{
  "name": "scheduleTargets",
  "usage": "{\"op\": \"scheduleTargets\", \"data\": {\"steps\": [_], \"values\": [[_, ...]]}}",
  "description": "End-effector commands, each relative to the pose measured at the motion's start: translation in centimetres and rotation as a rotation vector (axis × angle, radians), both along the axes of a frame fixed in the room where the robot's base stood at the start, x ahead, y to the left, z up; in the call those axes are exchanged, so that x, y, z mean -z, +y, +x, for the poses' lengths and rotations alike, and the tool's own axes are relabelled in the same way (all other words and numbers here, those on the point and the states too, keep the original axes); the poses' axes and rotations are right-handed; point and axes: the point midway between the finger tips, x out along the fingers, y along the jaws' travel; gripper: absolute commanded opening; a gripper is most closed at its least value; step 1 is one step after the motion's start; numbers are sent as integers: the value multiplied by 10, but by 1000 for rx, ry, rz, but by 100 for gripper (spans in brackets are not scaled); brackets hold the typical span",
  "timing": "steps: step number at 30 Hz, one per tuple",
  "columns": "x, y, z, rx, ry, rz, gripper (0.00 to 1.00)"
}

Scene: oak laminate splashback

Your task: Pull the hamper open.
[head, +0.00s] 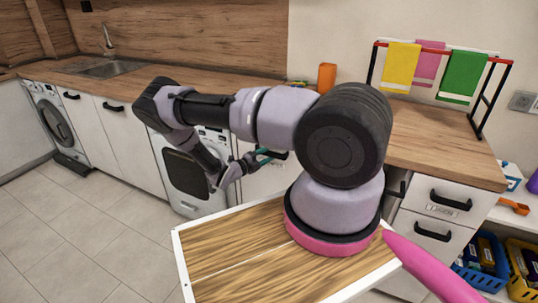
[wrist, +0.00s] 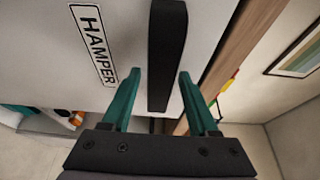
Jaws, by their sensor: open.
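The hamper (wrist: 45,50) has a white front with a black-framed HAMPER label (wrist: 94,45) and a black bar handle (wrist: 168,40). In the head view its front (head: 262,183) is a white panel under the worktop, partly hidden by my arm, and it looks shut. My gripper (wrist: 160,75) is open, with one teal finger on each side of the handle's near end in the wrist view. I cannot tell whether either finger touches the handle. In the head view my gripper (head: 268,154) is small, close to the hamper front and partly covered by my arm.
A washer-like appliance (head: 190,172) stands left of the hamper. Drawers (head: 432,222) with black handles are to the right. The wooden worktop (head: 440,140) overhangs the fronts and carries a drying rack with towels (head: 400,68). The tiled floor (head: 90,230) at left is clear.

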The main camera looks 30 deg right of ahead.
Motion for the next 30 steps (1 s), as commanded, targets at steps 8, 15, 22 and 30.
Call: {"op": "scheduleTargets", "data": {"steps": [8,15,22,30], "values": [[0,-1,0,0,-1,0,52],[0,0,0,0,-1,0,0],[0,0,0,0,-1,0,0],[0,0,0,0,-1,1,0]]}}
